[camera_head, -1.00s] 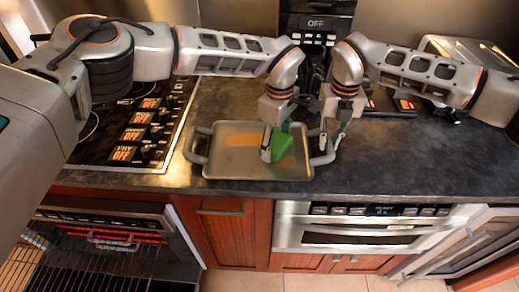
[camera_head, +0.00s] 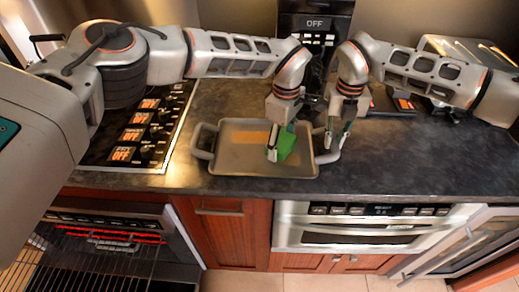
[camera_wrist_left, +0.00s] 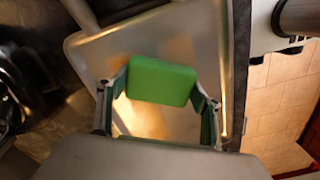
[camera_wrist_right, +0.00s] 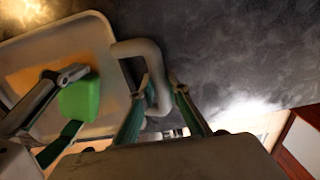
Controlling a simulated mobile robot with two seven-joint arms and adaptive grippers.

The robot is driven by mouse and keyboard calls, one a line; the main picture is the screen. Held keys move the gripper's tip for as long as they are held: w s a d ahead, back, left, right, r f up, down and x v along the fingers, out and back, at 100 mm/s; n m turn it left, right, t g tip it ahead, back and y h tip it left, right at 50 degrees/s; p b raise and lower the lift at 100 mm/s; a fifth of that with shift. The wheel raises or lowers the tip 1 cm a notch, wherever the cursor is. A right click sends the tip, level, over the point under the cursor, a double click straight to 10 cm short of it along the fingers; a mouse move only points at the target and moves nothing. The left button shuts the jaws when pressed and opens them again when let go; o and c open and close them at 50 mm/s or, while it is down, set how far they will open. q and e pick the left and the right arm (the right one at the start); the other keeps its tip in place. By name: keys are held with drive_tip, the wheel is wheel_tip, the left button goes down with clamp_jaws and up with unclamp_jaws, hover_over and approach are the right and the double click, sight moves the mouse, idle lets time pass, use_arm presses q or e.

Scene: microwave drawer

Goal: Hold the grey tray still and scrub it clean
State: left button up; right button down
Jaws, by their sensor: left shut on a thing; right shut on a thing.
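The grey tray (camera_head: 228,160) lies on the dark counter with an orange-brown stain (camera_head: 252,137) on its upper middle. My left gripper (camera_head: 277,148) is shut on a green sponge (camera_head: 287,145), which is at the tray's surface, right of centre; exact contact is hard to see. The sponge fills the space between the fingers in the left wrist view (camera_wrist_left: 161,82). My right gripper (camera_head: 331,138) is shut on the tray's right handle (camera_head: 329,157). The handle runs between its fingers in the right wrist view (camera_wrist_right: 152,65).
The stove top (camera_head: 145,130) lies close to the tray's left handle (camera_head: 203,140). The counter (camera_head: 420,160) is clear to the right. Its front edge runs just below the tray. An open oven (camera_head: 110,240) is at lower left.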

sight(231, 150)
use_arm(q)
drive_tip(key=shift+s+a+f, duration=0.25)
drive_tip(key=shift+s+a, duration=0.15)
drive_tip(key=shift+s, duration=0.15)
drive_tip(key=shift+a, duration=0.1)
drive_tip(key=shift+w+a+r, duration=0.15)
drive_tip(key=shift+a, duration=1.3)
drive_tip(key=shift+w+a+r, duration=0.1)
drive_tip(key=shift+a+r, duration=0.05)
drive_tip(key=shift+a, duration=1.25)
drive_tip(key=shift+s+a+f, duration=0.1)
drive_tip(key=shift+a+f, duration=0.1)
drive_tip(key=shift+a, duration=1.2)
drive_tip(key=shift+s+a+f, duration=0.1)
drive_tip(key=shift+a+f, duration=0.1)
drive_tip(key=shift+a, duration=2.35)
drive_tip(key=shift+w+d+r, duration=0.1)
drive_tip(key=shift+d+r, duration=0.1)
drive_tip(key=shift+d, duration=1)
drive_tip(key=shift+d+r, duration=0.2)
drive_tip(key=shift+d, duration=0.95)
drive_tip(key=shift+a+f, duration=0.2)
drive_tip(key=shift+a, duration=0.95)
drive_tip(key=shift+a+f, duration=0.15)
drive_tip(key=shift+a, duration=0.95)
drive_tip(key=shift+r, duration=0.1)
